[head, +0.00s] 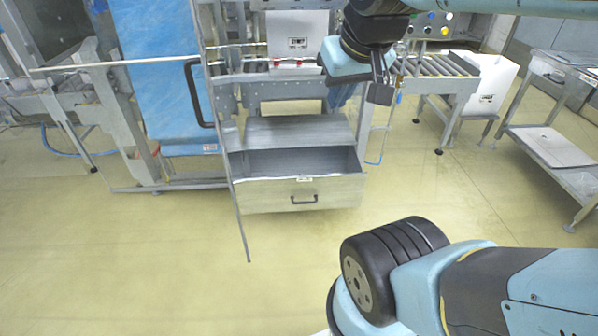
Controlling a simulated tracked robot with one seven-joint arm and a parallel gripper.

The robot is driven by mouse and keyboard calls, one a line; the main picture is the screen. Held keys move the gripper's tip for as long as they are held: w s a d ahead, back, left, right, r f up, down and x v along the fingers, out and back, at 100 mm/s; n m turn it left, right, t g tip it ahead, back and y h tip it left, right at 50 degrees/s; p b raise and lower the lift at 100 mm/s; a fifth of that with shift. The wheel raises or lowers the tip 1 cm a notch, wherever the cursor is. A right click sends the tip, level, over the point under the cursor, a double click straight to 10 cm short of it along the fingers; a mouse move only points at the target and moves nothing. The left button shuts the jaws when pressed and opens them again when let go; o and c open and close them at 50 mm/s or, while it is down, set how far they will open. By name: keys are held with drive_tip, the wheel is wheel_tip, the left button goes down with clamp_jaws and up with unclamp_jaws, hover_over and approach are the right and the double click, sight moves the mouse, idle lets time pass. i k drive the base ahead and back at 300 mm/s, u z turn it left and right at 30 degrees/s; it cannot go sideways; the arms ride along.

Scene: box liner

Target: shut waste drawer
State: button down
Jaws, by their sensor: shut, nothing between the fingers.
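The waste drawer (275,196) is a grey metal drawer low on the machine, pulled out so its open top and inside show. It has a dark handle (304,199) on its front and a small white label above it. My gripper (380,93) is at the upper right of the drawer, well above it and apart from it. Its fingers are small and dark in this view and are shut with nothing between them. The inside of the drawer looks empty as far as I can see.
A blue panel door with a black handle (193,95) stands left of the drawer, with a thin upright edge (238,205) beside it. A roller conveyor (437,66) and a metal cart (560,135) are at right. The floor (180,260) before the drawer is clear.

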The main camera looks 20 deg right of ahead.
sight(274, 184)
drive_tip(key=u, duration=0.1)
drive_tip(key=i, duration=1)
drive_tip(key=z, duration=0.1)
